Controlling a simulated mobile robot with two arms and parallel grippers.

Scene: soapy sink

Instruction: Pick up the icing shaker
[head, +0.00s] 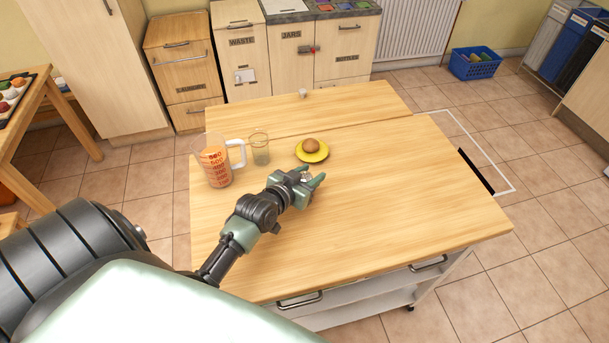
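I cannot clearly make out an icing shaker. A small pale object (303,93), too small to identify, shows at the far edge of the wooden table (400,190). A clear glass (260,150) stands upright near the back left of the table. My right gripper is out of view.
A measuring jug (216,165) with red markings stands left of the glass, its handle towards the glass. The right and front parts of the tabletop are clear. Cabinets (290,50) stand behind the table, and a blue basket (474,66) is on the floor.

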